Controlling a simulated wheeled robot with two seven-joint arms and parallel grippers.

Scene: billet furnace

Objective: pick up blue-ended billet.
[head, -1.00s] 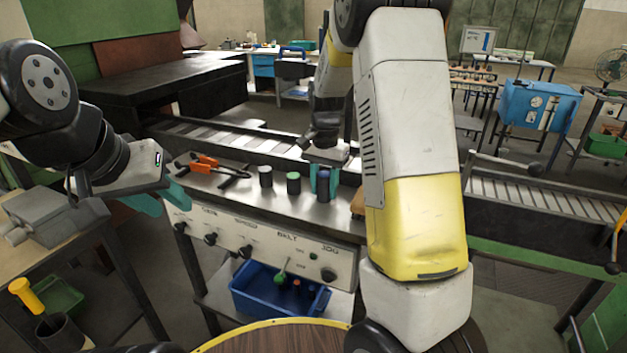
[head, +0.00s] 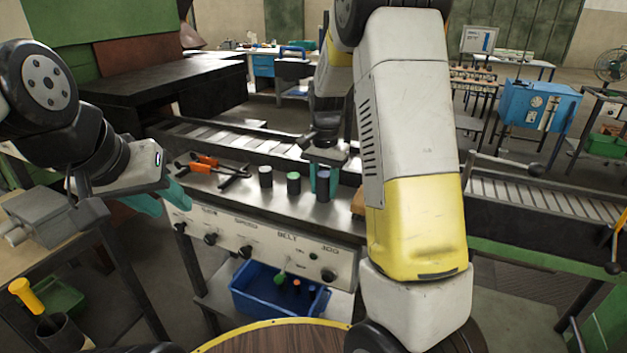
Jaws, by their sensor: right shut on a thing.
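The blue-ended billet (head: 323,188) is a dark upright cylinder on the steel top of the control bench (head: 232,196). My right gripper (head: 323,177) reaches down from behind and is shut on this billet, its teal fingers at the billet's sides. The billet still appears to stand on the bench top. To its left stand a green-ended billet (head: 293,184) and a pale-ended billet (head: 265,177), both upright and apart from the gripper. My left gripper (head: 163,199) is open and empty, off the left end of the bench.
Tongs with orange-red handles (head: 205,162) lie on the bench's left part. A roller conveyor (head: 230,143) runs behind the bench. A blue bin (head: 262,305) with several coloured pieces sits below. A vise (head: 38,215) stands on the left table. My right arm hides the bench's right end.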

